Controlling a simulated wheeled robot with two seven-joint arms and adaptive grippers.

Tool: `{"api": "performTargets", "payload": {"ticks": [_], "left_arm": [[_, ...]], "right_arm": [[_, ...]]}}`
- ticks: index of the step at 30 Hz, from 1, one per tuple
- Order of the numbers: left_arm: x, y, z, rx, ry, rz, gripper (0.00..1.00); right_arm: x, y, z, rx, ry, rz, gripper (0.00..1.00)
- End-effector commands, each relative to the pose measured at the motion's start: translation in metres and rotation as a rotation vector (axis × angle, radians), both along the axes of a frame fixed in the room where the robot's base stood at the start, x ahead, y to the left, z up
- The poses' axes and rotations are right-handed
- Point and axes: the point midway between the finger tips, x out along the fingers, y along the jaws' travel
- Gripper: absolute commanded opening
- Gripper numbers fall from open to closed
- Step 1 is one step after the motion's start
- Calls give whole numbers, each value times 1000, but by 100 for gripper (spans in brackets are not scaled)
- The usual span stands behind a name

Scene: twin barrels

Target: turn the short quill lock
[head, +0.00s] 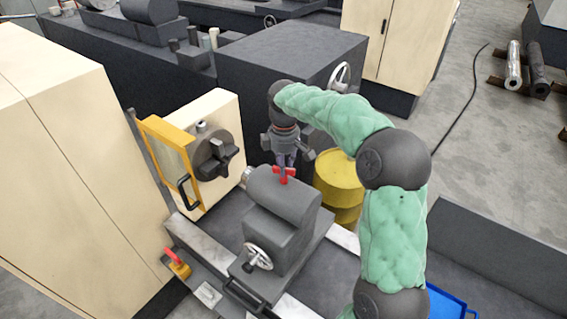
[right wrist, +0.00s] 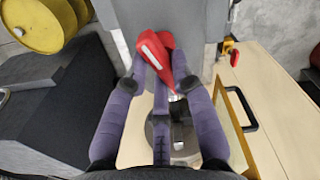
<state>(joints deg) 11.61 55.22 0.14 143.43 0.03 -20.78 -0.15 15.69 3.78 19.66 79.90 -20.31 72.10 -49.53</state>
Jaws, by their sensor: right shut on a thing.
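The short quill lock (head: 284,174) is a small red lever on top of the dark grey tailstock (head: 285,195). In the right wrist view the red lever (right wrist: 155,52) lies at a slant, with a pale stripe on it. My right gripper (head: 286,162) reaches down onto the lever from above. My left gripper is in neither view.
A chuck (head: 217,155) on a cream headstock, with a yellow-framed guard (head: 172,150), stands left of the tailstock. A handwheel (head: 258,257) is on the tailstock's near end. Another red lever on a yellow base (head: 176,262) is at front left. A yellow barrel (head: 340,180) stands behind.

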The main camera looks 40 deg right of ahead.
Motion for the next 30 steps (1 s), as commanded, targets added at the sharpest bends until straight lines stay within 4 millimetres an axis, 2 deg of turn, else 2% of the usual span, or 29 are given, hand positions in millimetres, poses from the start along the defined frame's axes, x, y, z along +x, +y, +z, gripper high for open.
{"api": "performTargets", "payload": {"ticks": [6, 15, 30], "left_arm": [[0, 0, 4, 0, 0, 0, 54], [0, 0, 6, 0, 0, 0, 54], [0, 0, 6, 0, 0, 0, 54]], "right_arm": [[-1, 0, -1, 1, 3, -179, 0], [-2, 0, -2, 1, 3, -350, 0], [-3, -1, -2, 1, 4, -422, 0]]}}
